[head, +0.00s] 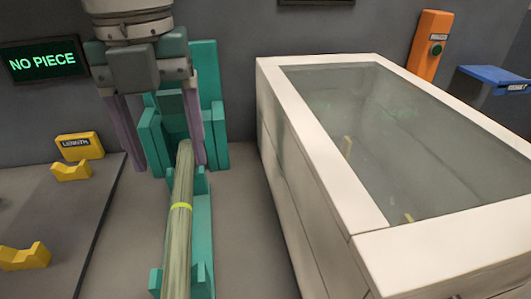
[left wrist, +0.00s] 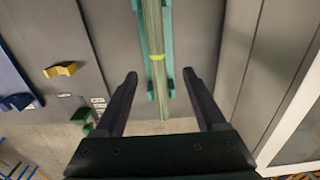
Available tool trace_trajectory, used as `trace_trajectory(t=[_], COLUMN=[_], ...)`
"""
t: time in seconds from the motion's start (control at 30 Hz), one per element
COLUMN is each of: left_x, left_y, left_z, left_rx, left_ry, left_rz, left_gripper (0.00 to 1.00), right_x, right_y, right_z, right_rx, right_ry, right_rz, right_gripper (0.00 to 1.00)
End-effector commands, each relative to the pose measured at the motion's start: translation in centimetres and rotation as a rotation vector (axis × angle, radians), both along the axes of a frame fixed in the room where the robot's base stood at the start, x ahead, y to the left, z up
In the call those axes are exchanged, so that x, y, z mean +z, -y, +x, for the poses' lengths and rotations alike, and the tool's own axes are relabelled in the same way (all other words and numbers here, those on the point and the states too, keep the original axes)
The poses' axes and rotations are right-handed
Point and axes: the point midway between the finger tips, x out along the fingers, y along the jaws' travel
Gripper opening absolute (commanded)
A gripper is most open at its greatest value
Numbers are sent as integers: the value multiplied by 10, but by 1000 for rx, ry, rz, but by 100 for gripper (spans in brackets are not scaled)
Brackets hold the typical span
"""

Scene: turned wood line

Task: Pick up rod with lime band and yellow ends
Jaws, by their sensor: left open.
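The rod (head: 178,240) is a long greenish wooden piece with a bright lime band (head: 181,206). It lies along a teal cradle (head: 202,235); yellow ends cannot be made out. In the left wrist view the rod (left wrist: 152,25) runs down the middle, seen between my fingers but farther from the camera. My left gripper (head: 167,166) is open and empty, pointing down above the rod's far part, one finger either side in the picture. It also shows in the left wrist view (left wrist: 160,73). My right gripper is in neither view.
A white cabinet with a glass top (head: 320,160) stands close to the right of the cradle. Yellow V-shaped rests (head: 25,257) sit on a dark surface at left. A "NO PIECE" display (head: 43,60), an orange button box (head: 430,45) and a blue-topped bin (head: 495,76) are behind.

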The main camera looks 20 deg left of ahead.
Motion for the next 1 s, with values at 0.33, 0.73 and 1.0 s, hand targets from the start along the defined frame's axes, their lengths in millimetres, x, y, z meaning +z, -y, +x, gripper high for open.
trace_trajectory(t=[0.33,0.73,1.0], left_x=[-42,-92,-92], left_y=[0,-3,-3], left_z=[-1,-2,-2], left_rx=[-1,-2,-2], left_ry=[-1,0,2], left_rz=[0,1,1], left_gripper=[72,72,66], right_x=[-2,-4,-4], right_y=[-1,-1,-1], right_z=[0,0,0], right_rx=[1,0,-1], right_ry=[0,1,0], right_rz=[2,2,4], right_gripper=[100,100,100])
